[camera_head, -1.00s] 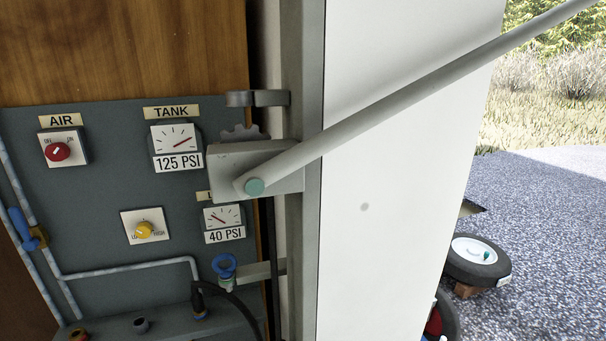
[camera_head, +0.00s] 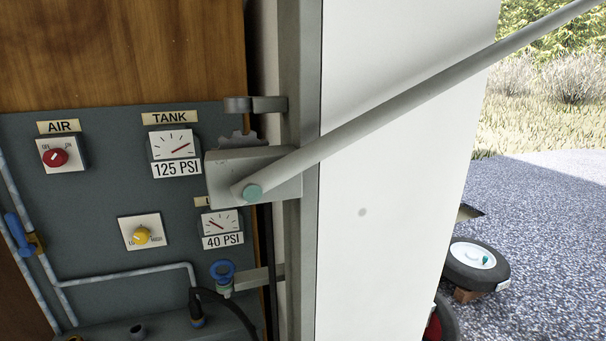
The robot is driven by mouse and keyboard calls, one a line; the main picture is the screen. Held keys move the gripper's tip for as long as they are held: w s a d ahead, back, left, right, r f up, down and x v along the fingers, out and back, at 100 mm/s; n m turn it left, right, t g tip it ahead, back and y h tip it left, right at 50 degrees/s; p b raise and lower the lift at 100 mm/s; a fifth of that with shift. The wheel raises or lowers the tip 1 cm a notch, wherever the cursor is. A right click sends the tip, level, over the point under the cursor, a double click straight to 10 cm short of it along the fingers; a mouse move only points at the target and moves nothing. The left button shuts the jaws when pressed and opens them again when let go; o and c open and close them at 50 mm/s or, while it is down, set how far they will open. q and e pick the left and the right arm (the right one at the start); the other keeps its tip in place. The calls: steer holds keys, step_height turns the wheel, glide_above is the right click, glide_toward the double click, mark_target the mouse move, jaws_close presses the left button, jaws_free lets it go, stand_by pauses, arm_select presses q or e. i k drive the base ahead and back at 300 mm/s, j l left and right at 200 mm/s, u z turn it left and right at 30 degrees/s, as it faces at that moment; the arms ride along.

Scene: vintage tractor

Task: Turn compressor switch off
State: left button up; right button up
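The compressor switch, a red knob (camera_head: 55,158) on a white plate marked OFF and ON, is at the left under the AIR label (camera_head: 58,127). Its pointer appears to tilt toward the upper right, the ON side, but it is small. The grey panel (camera_head: 100,205) carries it, along with a TANK gauge (camera_head: 174,146) reading 125 PSI, a 40 PSI gauge (camera_head: 221,223) and a yellow LOW-HIGH knob (camera_head: 142,236). Neither of my grippers is in view.
A grey lever bar (camera_head: 400,99) on a bracket (camera_head: 225,172) slants to the upper right. A white wall (camera_head: 390,200) stands right of the panel. Pipes with a blue-handled valve (camera_head: 15,228) run down the left. A wheel (camera_head: 475,263) lies on gravel outside.

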mark_target(55, 157)
steer(key=u, duration=1.35)
